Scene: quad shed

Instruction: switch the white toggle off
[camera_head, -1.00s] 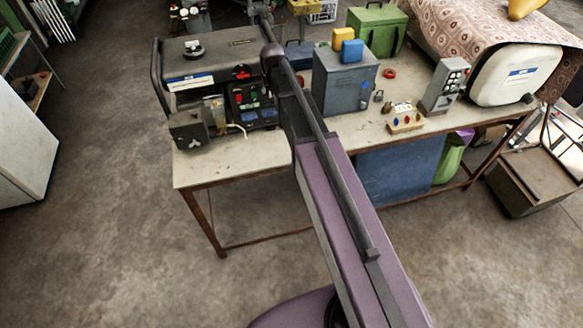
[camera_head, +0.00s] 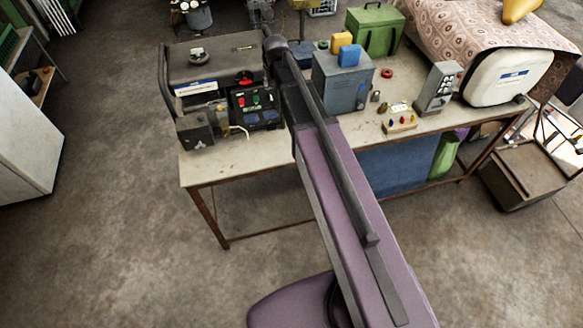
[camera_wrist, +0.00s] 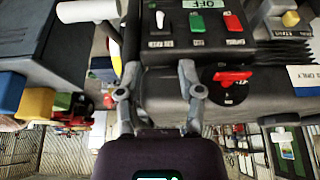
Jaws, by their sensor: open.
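The white toggle (camera_wrist: 160,20) stands out from a dark control panel (camera_wrist: 160,60) in the wrist view, at the top, left of a green rocker switch (camera_wrist: 197,23) and a red rocker switch (camera_wrist: 233,22). A label reading OFF lies above the green one. My gripper (camera_wrist: 158,68) is open, its two fingers apart below the toggle in the picture, with nothing between them. In the head view the panel (camera_head: 257,106) is on the front of a dark machine on the bench; the toggle is too small to make out there, and my gripper cannot be clearly seen.
A red rotary knob (camera_wrist: 230,78) sits beside the right finger in the wrist view. On the bench (camera_head: 235,162) are a grey box (camera_head: 340,85), a small board with coloured knobs (camera_head: 399,118) and a grey switch box (camera_head: 437,88). Floor in front is clear.

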